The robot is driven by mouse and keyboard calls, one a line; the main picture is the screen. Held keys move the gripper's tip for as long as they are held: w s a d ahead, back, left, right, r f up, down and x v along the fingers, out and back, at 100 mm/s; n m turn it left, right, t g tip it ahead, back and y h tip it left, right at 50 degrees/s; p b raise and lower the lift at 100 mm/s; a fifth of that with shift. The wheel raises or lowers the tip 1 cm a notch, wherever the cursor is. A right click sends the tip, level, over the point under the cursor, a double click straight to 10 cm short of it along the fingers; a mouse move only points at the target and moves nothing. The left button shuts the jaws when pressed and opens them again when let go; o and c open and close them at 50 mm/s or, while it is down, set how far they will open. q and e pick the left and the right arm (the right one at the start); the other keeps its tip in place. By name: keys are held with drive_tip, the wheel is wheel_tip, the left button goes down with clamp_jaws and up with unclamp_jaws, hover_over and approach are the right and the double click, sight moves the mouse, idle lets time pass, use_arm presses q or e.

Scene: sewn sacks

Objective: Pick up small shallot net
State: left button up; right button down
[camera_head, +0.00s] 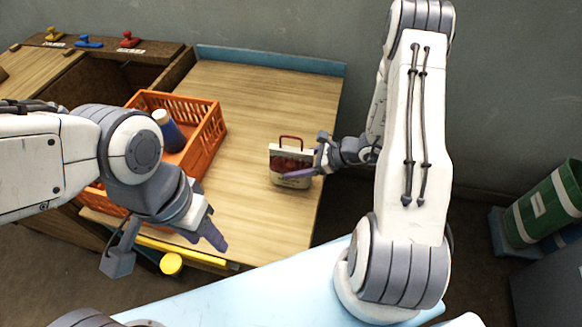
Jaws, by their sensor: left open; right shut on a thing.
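The small shallot net (280,157) is a pale pack with a dark red middle and a red handle loop on top. It stands upright at the right part of the wooden table. My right gripper (311,161) comes in from the right and is shut on the net's right side, with one purple-grey finger across its front. Whether the net touches the table is hard to tell. My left gripper (167,250) is open and empty, in front of the orange crate near the table's front edge.
An orange crate (213,133) at the left holds a dark blue bottle with a white cap (169,130). The wooden table (262,95) is clear behind the net. Yellow, blue and red knobs sit at the back left. A green bin (545,208) stands far right.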

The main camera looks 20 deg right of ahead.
sight(303, 153)
drive_tip(key=shift+r, duration=0.15)
drive_tip(key=shift+r, duration=0.35)
wheel_tip(303, 153, up, 3)
drive_tip(key=shift+r+b, duration=0.2)
drive_tip(key=shift+b, duration=0.2)
drive_tip(key=s+f+v, duration=0.1)
drive_tip(key=s+v, duration=0.1)
drive_tip(key=v, duration=1.1)
drive_tip(key=shift+r+b, duration=0.15)
drive_tip(key=shift+b, duration=0.15)
